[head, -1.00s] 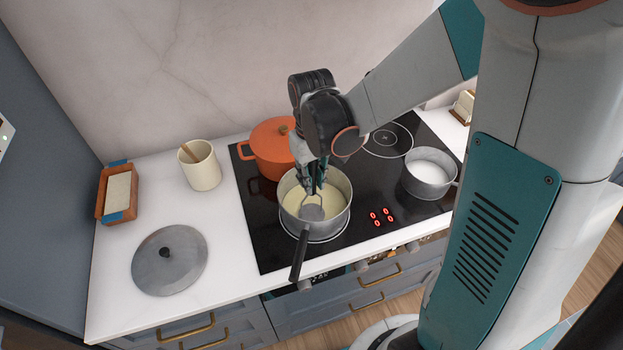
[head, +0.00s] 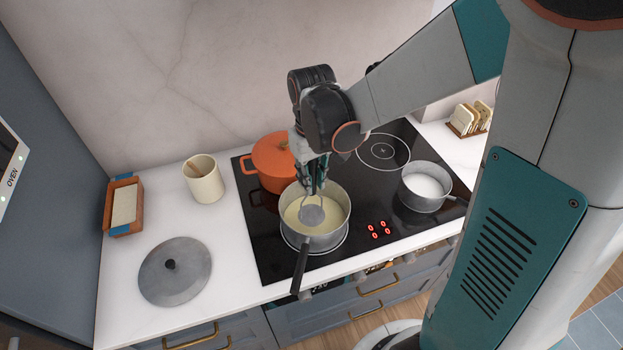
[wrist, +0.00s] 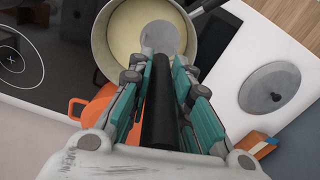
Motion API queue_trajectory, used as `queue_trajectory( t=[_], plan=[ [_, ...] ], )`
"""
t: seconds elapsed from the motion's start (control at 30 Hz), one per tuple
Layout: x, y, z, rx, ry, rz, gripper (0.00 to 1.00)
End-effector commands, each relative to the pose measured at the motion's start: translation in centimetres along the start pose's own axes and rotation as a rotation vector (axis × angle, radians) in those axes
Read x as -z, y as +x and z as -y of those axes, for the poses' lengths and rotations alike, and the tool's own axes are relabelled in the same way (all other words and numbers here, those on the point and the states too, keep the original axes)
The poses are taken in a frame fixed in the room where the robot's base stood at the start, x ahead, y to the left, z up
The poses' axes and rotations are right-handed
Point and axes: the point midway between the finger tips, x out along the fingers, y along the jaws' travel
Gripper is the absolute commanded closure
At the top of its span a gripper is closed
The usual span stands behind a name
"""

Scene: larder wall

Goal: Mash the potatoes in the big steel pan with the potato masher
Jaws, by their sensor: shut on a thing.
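The big steel pan (head: 318,240) stands on the front of the black hob, its dark handle pointing to the front. Pale yellow mash (head: 331,212) fills its lower part, and no separate lumps can be made out. My gripper (head: 312,188) is above the pan, shut on the potato masher. The masher's round grey head (head: 311,215) is in the pan, at or just over the mash; I cannot tell how deep. In the wrist view the masher's dark handle (wrist: 159,105) runs between the teal fingers of my gripper (wrist: 160,72), with the pan (wrist: 104,48) beyond.
An orange pot (head: 270,164) stands close behind the pan. A smaller pan with white contents (head: 425,187) is on the hob's right. A grey lid (head: 175,271), a cream crock (head: 204,180) and an orange dish (head: 124,206) are on the left counter. A toast rack (head: 470,118) is at the back right.

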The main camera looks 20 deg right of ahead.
Motion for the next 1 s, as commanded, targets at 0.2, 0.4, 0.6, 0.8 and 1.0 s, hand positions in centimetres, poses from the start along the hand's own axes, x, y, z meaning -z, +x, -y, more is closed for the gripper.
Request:
queue_trajectory(
  t=[0.2,0.4,0.6,0.8,1.0],
  plan=[
    [0.0,-2.8,0.0,0.0,0.0,0.0,1.0],
    [0.0,-4.9,0.0,0.0,0.0,0.0,1.0],
    [0.0,-5.7,0.0,0.0,0.0,0.0,1.0],
    [0.0,-5.6,0.0,0.0,0.0,0.0,1.0],
    [0.0,-5.6,0.0,0.0,0.0,0.0,1.0]
  ],
)
